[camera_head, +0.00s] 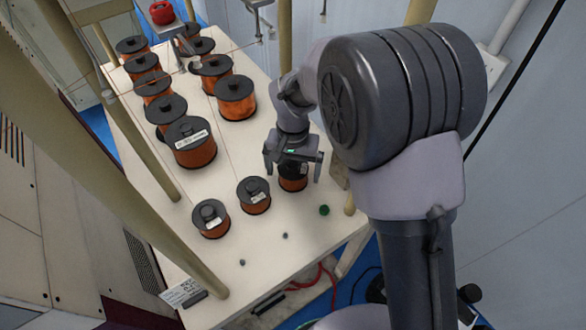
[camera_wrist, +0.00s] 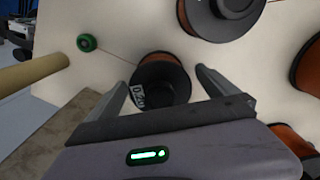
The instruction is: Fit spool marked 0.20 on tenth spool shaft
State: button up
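My gripper (camera_head: 292,176) is open above the front right of the white table, with its two fingers on either side of a small copper-wound spool (camera_head: 293,184). In the wrist view, the gripper (camera_wrist: 160,78) has this spool's dark top flange (camera_wrist: 163,78) between its fingers, with a gap on each side. A white label on its near side is partly legible; I cannot confirm 0.20. Two similar small labelled spools stand to the left, one nearer (camera_head: 211,219) and one farther (camera_head: 254,196). I cannot tell which shaft is the tenth.
A green round piece (camera_head: 324,210) stands near the table's right front; it also shows in the wrist view (camera_wrist: 87,42). Two small grey pegs (camera_head: 285,236) (camera_head: 242,262) stand bare in front. Larger spools (camera_head: 192,142) fill the back left. A beige post (camera_wrist: 35,72) is close.

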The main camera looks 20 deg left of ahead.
notch_tip(320, 180, up, 8)
jog(key=p, duration=0.3)
jog(key=shift+f+p, duration=0.15)
jog(key=shift+p, duration=0.25)
jog(key=shift+f, duration=0.1)
